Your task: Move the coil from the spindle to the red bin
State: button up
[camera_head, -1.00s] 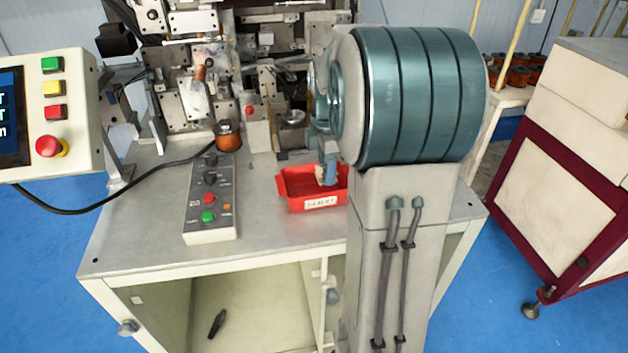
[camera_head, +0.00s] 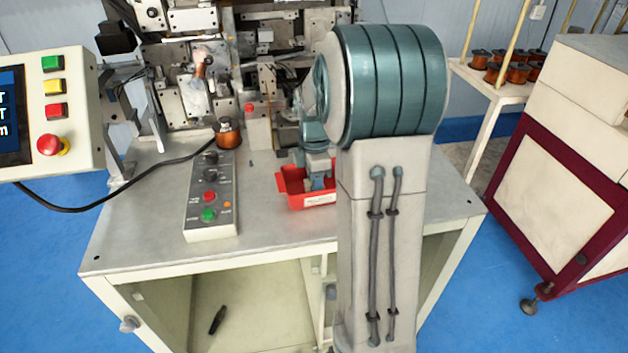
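The red bin (camera_head: 291,190) with a white label stands on the machine table, partly hidden behind my arm. My gripper (camera_head: 317,184) points down over the bin, at its right part; its fingers are small and partly hidden, so I cannot tell whether they are open or hold anything. A copper-coloured coil (camera_head: 228,133) stands on the table at the foot of the winder, left of the bin. The spindle cannot be made out clearly among the machine parts, and my arm hides some of them.
A control box (camera_head: 211,195) with buttons and knobs lies left of the bin. The winding machine (camera_head: 200,80) fills the back of the table (camera_head: 140,235). A screen panel (camera_head: 50,115) juts in at the left. More coils sit on a rack (camera_head: 495,90) at the right.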

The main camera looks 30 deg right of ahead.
jog(key=shift+o, duration=1.2)
notch_tip(320, 180, up, 11)
jog(key=s+a+f+m+t, duration=0.1)
jog(key=s+a+f+m, duration=0.1)
jog(key=s+a+m, duration=0.5)
jog(key=s+a+f+m+t, duration=0.2)
jog(key=s+a+m, duration=0.5)
jog(key=s, duration=0.5)
jog(key=shift+m, duration=0.7)
